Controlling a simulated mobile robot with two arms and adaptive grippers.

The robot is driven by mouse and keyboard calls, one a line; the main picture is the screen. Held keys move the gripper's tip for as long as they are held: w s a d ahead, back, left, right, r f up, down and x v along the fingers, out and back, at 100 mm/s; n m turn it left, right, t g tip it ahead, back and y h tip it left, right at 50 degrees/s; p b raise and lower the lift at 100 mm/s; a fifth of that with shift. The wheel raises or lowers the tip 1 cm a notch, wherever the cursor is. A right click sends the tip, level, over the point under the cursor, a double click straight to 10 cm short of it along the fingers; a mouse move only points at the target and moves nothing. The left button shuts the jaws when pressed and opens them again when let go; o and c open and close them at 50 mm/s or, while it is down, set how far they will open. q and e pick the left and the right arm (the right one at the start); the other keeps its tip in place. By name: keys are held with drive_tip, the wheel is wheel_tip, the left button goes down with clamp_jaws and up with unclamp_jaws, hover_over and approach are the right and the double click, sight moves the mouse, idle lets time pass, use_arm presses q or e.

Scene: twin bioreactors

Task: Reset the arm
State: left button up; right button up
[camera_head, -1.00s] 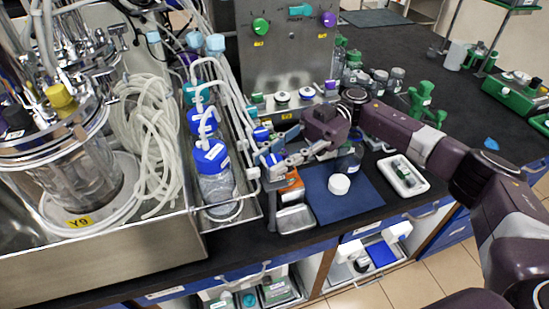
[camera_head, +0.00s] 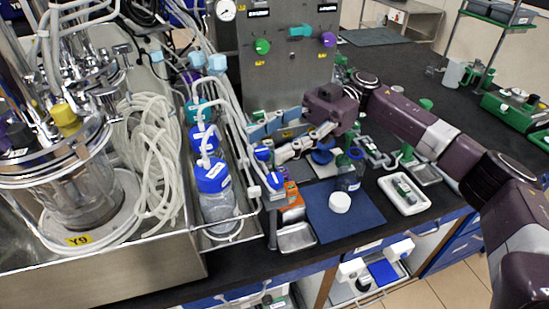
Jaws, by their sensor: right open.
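My right arm comes in from the right edge and reaches over the dark bench. My right gripper (camera_head: 267,146) is open, with its fingers pointing left in front of the metal control panel (camera_head: 285,80). The fingers are spread apart and no object shows between them. They appear near the blue-capped bottles (camera_head: 213,178) and tubing, but I cannot tell the exact gap. My left gripper is not in view.
A glass bioreactor vessel (camera_head: 85,195) with coiled tubing (camera_head: 150,150) stands at left. A blue mat (camera_head: 357,222) holds a white lid (camera_head: 340,203) and a clear bottle (camera_head: 349,174). A white tray (camera_head: 404,193) lies to its right.

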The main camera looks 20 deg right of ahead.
drive_tip(key=shift+r, duration=0.5)
